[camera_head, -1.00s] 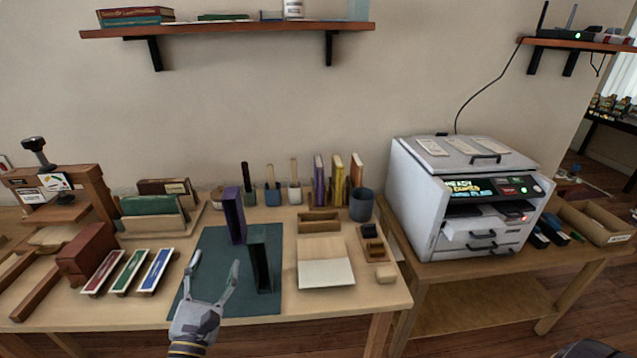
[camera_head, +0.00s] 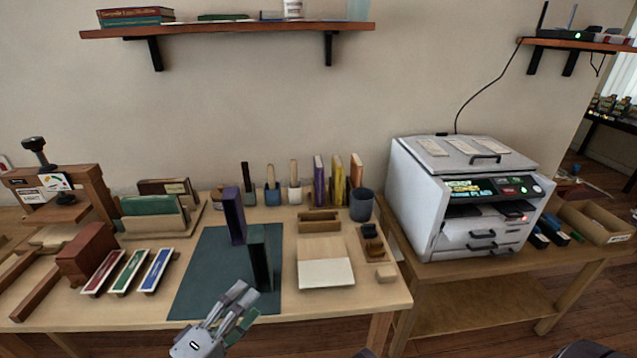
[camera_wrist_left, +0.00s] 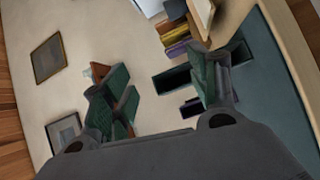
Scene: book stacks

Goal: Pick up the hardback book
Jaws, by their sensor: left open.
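A dark green hardback book (camera_head: 260,258) stands upright on the green mat (camera_head: 205,275). A dark purple hardback book (camera_head: 234,215) stands upright behind it and to its left. I cannot tell which is the task's book. My left gripper (camera_head: 246,302) is open and empty over the mat's front edge, in front of the green book and apart from it. In the left wrist view, the green-padded fingers of my left gripper (camera_wrist_left: 160,70) are spread wide. A dark green book (camera_wrist_left: 172,80) shows between them, beyond the fingertips. My right gripper is not in view.
Red, green and blue cases (camera_head: 129,271) lie left of the mat. A pale board (camera_head: 325,262) lies to its right. Several tool cups and books (camera_head: 338,180) stand along the back. A white printer (camera_head: 465,195) stands on the right table.

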